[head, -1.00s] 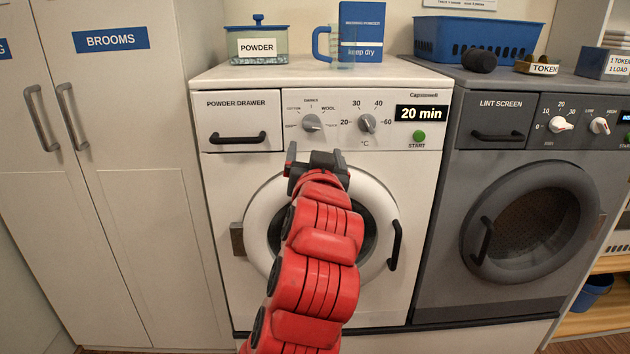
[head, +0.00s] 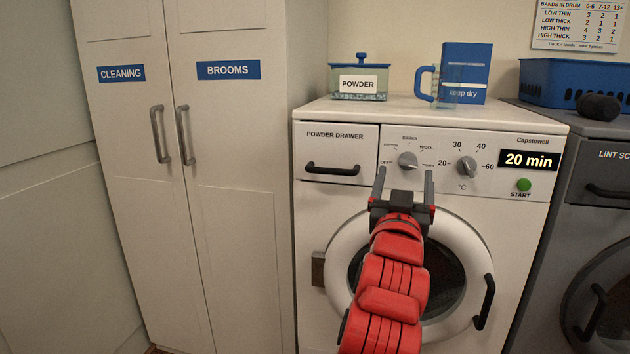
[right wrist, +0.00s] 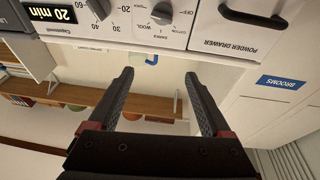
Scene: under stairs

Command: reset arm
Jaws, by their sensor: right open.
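My right gripper (head: 404,184) is open and empty, its two grey fingers pointing up in front of the white washer (head: 480,225), below the control dials. My red right arm rises from the bottom and covers part of the round door. In the right wrist view both fingers of the right gripper (right wrist: 152,90) are spread with nothing between them. The washer's panel (right wrist: 110,22) shows upside down there, along with the powder drawer (right wrist: 236,32). My left gripper is in neither view.
A powder box (head: 358,82), a blue jug (head: 436,88) and a blue carton (head: 466,72) stand on the washer top. A grey dryer (head: 600,240) with a blue basket (head: 580,82) is at right. Closed cabinets (head: 190,130) stand at left.

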